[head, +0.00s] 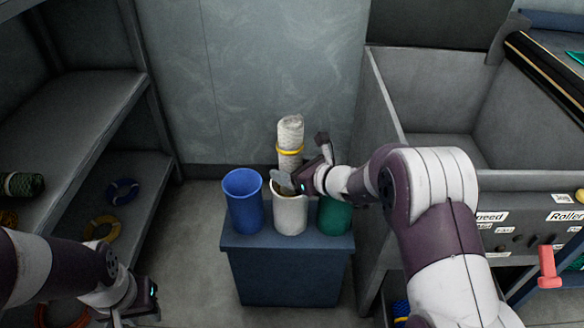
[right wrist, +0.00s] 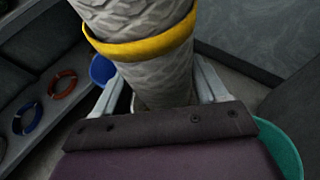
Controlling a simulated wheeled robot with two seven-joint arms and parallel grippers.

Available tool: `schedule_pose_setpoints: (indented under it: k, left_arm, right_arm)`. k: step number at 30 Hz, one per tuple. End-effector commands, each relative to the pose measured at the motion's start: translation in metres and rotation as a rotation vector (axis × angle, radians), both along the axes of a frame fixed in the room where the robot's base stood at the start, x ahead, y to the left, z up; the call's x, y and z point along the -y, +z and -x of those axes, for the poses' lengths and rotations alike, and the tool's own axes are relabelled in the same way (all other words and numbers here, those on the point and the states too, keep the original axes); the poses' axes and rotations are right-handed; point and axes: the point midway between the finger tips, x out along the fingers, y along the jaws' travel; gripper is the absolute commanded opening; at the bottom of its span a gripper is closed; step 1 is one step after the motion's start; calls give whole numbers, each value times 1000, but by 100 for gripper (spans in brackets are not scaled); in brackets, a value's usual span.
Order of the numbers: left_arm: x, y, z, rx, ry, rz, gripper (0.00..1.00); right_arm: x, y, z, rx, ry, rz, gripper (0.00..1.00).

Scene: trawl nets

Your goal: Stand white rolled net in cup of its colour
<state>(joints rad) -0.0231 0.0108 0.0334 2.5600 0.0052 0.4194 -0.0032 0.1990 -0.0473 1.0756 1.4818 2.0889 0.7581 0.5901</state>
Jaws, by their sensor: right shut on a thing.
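The white rolled net (head: 290,133), with a yellow band, stands nearly upright over the white cup (head: 290,215). Its lower end is at the cup's mouth, partly hidden by my gripper, so I cannot tell how deep it sits. My right gripper (head: 288,182) is shut on the net just below the band. In the right wrist view the net (right wrist: 150,70) shows between both fingers. My left gripper (head: 135,312) is at the lower left, away from the cups, its fingers too unclear to read.
A blue cup (head: 243,205) stands left of the white cup and a green cup (head: 335,217) right, all on a dark blue stand (head: 285,275). A shelf (head: 75,120) with rope rings and a net roll is left. A grey sink (head: 430,110) is right.

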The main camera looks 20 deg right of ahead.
Motion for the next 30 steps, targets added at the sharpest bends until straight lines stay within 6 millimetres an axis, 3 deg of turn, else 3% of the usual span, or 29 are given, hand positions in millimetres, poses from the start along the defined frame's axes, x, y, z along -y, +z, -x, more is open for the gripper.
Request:
schedule_pose_setpoints:
  k: [11, 12, 14, 23, 30]
  left_arm:
    - [0, -7, 0, 0, 0, 0, 35]
    - [0, -7, 0, 0, 0, 0, 35]
    - [0, -7, 0, 0, 0, 0, 35]
    - [0, -2, 0, 0, 0, 0, 35]
    - [0, 24, 0, 0, 0, 0, 35]
  right_arm:
    - [0, -5, -1, 3, 0, -1, 12]
    - [0, -5, -1, 3, 0, -1, 82]
    - [0, -5, -1, 3, 0, -1, 100]
    - [3, -3, 6, -2, -1, 0, 100]
    - [31, 26, 53, 0, -5, 0, 100]
